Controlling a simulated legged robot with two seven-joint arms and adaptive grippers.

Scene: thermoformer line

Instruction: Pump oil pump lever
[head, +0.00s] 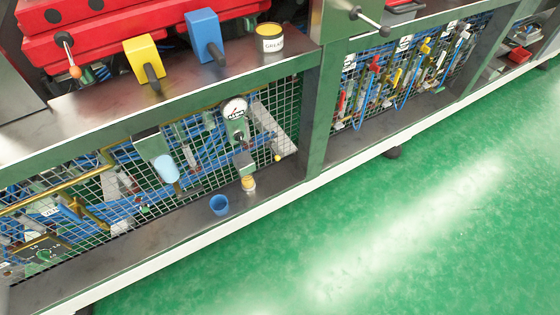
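No part labelled as an oil pump shows. A thin lever with an orange ball end (75,72) hangs at the upper left, in front of the red machine body. A white round dial with dark marks (235,108) sits in the lower bay, above a grey block (243,160) and a small yellow-topped part (248,183). I cannot tell which of these belongs to the oil pump. Neither of my grippers is in view, and nothing is seen touching the lever or the dial.
A yellow block (145,58), a blue block (204,35) and a grease can (270,38) stand on the upper ledge. Wire mesh backs the bays. The green floor (400,240) is clear.

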